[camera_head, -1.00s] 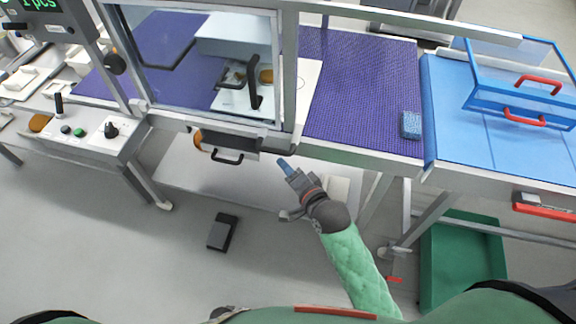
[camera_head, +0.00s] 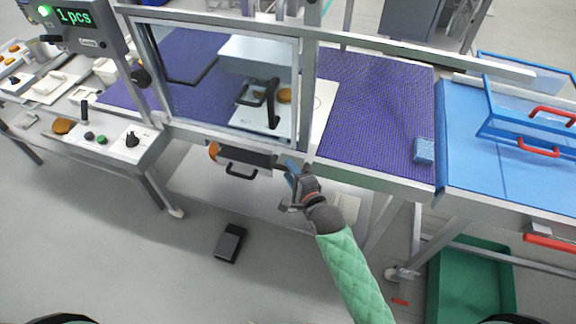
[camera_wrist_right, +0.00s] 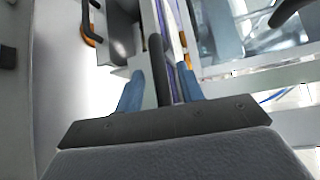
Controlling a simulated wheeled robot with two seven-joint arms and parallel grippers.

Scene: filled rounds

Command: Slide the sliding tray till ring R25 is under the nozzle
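My right gripper (camera_head: 291,168) is just below the machine's front rail, under the right side of the glass door. In the right wrist view its blue fingertips (camera_wrist_right: 160,92) stand apart, with a dark upright bar (camera_wrist_right: 158,68) between them; I cannot tell what the bar belongs to. A white plate (camera_head: 322,108) with a faint round outline, possibly the sliding tray, lies partly behind the door. A brown round (camera_head: 285,96) shows through the glass near a white housing (camera_head: 250,52). No R25 label is readable, and I cannot make out the nozzle. My left gripper is not in view.
The glass door has a black handle (camera_head: 272,103). A dark drawer-like part with a handle (camera_head: 240,172) hangs below the rail, left of my gripper. A blue sponge (camera_head: 424,151) lies on the purple belt (camera_head: 375,110). A green bin (camera_head: 470,280) stands on the floor.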

